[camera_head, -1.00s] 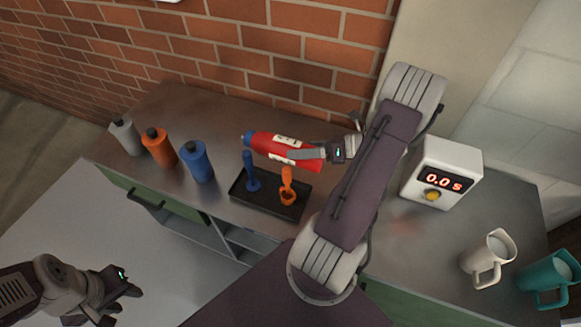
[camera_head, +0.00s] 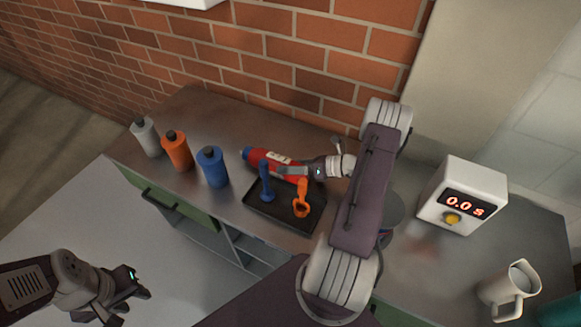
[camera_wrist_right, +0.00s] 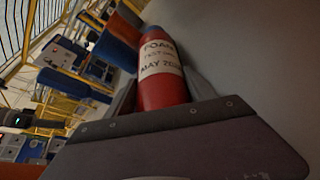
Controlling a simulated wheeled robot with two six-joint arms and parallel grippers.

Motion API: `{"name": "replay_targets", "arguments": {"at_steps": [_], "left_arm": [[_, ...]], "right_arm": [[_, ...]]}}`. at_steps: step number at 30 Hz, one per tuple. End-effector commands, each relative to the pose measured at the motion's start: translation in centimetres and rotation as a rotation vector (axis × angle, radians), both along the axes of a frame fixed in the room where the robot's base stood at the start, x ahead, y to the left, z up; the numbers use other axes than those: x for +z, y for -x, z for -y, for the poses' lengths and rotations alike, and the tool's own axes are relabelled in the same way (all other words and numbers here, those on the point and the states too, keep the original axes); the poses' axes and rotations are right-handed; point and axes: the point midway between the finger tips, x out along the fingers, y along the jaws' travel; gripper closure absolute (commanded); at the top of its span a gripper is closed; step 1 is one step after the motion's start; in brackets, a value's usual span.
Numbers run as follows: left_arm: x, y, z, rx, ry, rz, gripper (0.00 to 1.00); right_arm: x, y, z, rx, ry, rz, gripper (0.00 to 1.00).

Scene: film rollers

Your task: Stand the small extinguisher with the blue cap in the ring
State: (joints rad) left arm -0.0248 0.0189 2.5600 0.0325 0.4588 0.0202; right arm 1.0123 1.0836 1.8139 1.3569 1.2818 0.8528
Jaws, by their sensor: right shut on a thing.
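The small red extinguisher (camera_head: 290,161) with a pale label and a blue cap (camera_head: 250,154) is in my right gripper (camera_head: 297,171). It lies roughly on its side, cap to the left, behind the black tray. Whether it touches the counter I cannot tell. In the right wrist view the red body (camera_wrist_right: 160,88) sits between the fingers, with printed words on its label. My left gripper (camera_head: 138,290) is empty, away from the counter at the lower left, and its fingers look apart. I cannot make out the ring; my right arm covers part of the counter.
Grey (camera_head: 146,138), orange (camera_head: 177,152) and blue (camera_head: 213,168) bottles stand left of the extinguisher. The black tray (camera_head: 283,216) holds a blue tool (camera_head: 265,185) and an orange tool (camera_head: 301,199). A white timer (camera_head: 462,196) and a pale jug (camera_head: 510,292) stand at right.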

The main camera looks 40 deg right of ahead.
Motion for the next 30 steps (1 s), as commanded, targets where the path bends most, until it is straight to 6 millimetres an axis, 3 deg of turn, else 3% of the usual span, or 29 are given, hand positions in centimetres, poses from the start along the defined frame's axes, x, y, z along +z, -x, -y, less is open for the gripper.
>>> {"name": "replay_targets", "arguments": {"at_steps": [11, 12, 13, 23, 30], "left_arm": [[-0.2, 0.0, 0.0, 0.0, 0.0, 0.0, 0.64], [-0.2, 0.0, 0.0, 0.0, 0.0, 0.0, 0.64], [-0.2, 0.0, 0.0, 0.0, 0.0, 0.0, 0.64], [0.2, 0.0, 0.0, 0.0, 0.0, 0.0, 0.64], [-0.2, 0.0, 0.0, 0.0, 0.0, 0.0, 0.64]], "right_arm": [[-0.3, 0.0, 0.0, 0.0, -0.001, 0.005, 1.0], [-0.4, 0.0, 0.0, 0.0, 0.0, 0.001, 0.31], [-0.4, 0.0, 0.0, 0.0, 0.0, 0.001, 0.28], [0.1, 0.0, 0.0, 0.0, 0.001, 0.002, 0.28], [1.6, 3.6, 3.3, -0.006, 0.004, 0.004, 0.28]]}}
